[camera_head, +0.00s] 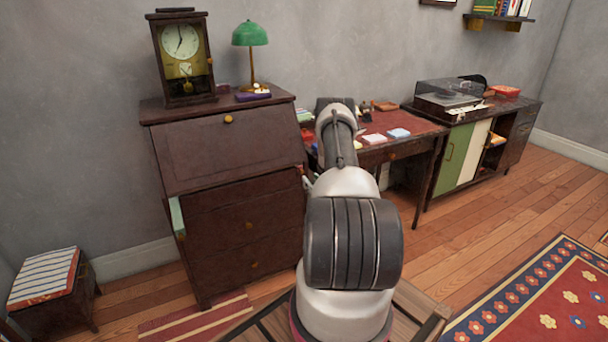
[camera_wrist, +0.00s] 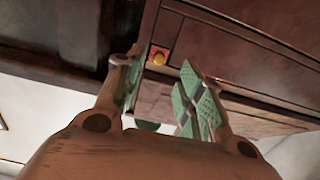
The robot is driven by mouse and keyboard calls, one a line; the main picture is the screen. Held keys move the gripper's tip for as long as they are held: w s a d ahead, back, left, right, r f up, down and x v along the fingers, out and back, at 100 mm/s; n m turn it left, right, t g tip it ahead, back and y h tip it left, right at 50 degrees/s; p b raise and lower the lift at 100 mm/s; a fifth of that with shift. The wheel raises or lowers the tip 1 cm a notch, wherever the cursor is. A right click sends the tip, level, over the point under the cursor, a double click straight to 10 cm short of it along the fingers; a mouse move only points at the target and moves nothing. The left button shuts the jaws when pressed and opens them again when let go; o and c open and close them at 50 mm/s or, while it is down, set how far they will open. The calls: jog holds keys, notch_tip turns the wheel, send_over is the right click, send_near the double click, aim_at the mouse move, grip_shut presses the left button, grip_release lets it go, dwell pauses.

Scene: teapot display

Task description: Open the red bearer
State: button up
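The red bearer shows in the wrist view as a small red square end (camera_wrist: 152,50) with a round yellow knob (camera_wrist: 159,57), set in the dark wood of the writing desk (camera_wrist: 220,45). It looks flush with the wood around it. My gripper (camera_wrist: 160,85) is open, with green pads on its two fingers, and nothing is between them. The red end lies beyond the fingertips, nearer the left finger, and I see no clear contact. In the head view my arm reaches to the right side of the desk (camera_head: 235,150) and hides my gripper.
The desk's sloping lid (camera_head: 225,150) is shut. A pale green piece (camera_head: 177,215) shows at the desk's left edge. A clock (camera_head: 182,55) and green lamp (camera_head: 250,35) stand on top. A table (camera_head: 380,150) stands close on the right. A striped stool (camera_head: 45,278) is at left.

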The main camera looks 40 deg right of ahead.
aim_at(303, 172)
jog(key=x, duration=0.8)
jog(key=shift+r, duration=0.3)
jog(key=shift+s, duration=0.1)
grip_shut()
